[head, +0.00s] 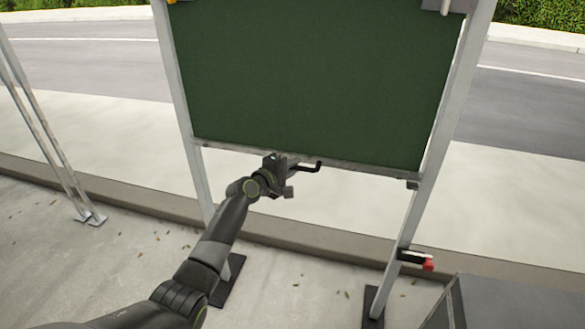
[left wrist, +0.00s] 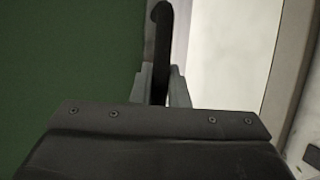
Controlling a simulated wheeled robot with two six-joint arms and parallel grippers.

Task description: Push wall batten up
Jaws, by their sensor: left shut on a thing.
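A large dark green wall panel (head: 315,75) hangs between two grey posts. A pale batten (head: 345,170) runs along its bottom edge, roughly level. A black bent handle (head: 314,166) sticks out at this edge, left of the middle. My left gripper (head: 288,172) is at the handle. In the left wrist view, the two fingers (left wrist: 160,85) are closed around the black handle (left wrist: 160,30), with the green panel (left wrist: 60,50) to the left. The part of the handle between the fingers is partly hidden. My right gripper is out of view.
The left post (head: 179,80) and right post (head: 430,185) stand on dark feet. A black lever with a red end (head: 427,264) is on the right post. A grey box (head: 505,302) stands at lower right. A thin metal stand (head: 48,135) is at left. Pavement and road lie behind.

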